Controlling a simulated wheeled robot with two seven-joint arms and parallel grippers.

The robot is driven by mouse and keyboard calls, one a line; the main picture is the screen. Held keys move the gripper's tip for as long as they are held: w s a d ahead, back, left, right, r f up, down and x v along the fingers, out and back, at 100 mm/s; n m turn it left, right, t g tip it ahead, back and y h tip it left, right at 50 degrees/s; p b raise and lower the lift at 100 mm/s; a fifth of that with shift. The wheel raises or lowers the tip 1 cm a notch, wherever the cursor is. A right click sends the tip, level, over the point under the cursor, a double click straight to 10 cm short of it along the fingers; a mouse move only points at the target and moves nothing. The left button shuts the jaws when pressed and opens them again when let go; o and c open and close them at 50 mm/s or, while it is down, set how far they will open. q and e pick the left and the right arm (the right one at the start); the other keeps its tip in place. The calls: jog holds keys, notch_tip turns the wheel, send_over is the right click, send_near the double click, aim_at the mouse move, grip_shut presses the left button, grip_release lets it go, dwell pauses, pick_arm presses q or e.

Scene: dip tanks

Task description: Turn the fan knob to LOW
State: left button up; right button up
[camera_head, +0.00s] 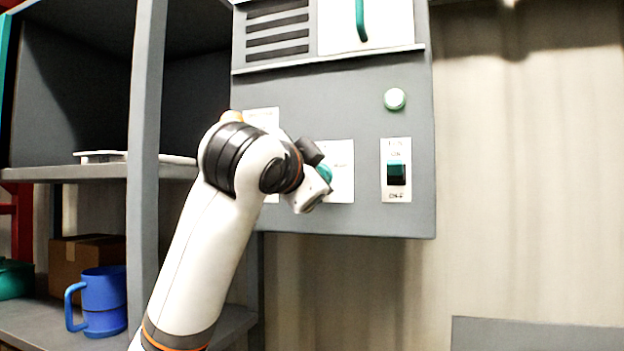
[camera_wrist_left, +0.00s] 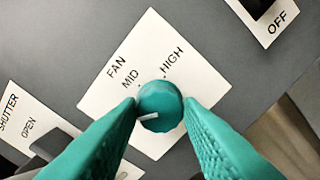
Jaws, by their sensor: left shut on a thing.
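The fan knob (camera_wrist_left: 163,97) is a round teal knob with a white pointer line, on a white label plate (camera_wrist_left: 150,45) printed FAN, MID and HIGH. My left gripper (camera_wrist_left: 160,104) has one teal finger on each side of the knob and is shut on it. The pointer aims left and slightly down, towards the left finger, away from MID and HIGH. No LOW print shows; the finger covers that part of the plate. In the head view the knob (camera_head: 325,173) shows partly behind my left gripper (camera_head: 314,192). My right gripper is out of view.
The grey panel (camera_head: 350,100) also carries an ON/OFF rocker switch (camera_head: 397,174) and a pale round button (camera_head: 395,99). A shutter plate (camera_wrist_left: 22,122) is beside the fan plate. A blue mug (camera_head: 104,301) and cardboard box (camera_head: 85,260) stand on the left shelf.

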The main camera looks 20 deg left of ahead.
pick_arm(q)
jog(key=shift+f+n, duration=0.15)
jog(key=shift+n, duration=0.35)
jog(key=o, duration=1)
jog(key=s+b, duration=0.1)
jog(key=s, duration=0.3)
jog(key=s+b, duration=0.2)
jog(key=s, duration=0.2)
jog(key=s+b, duration=0.1)
jog(key=s, duration=0.3)
jog(key=shift+a+r, duration=0.25)
jog(key=shift+a, duration=0.1)
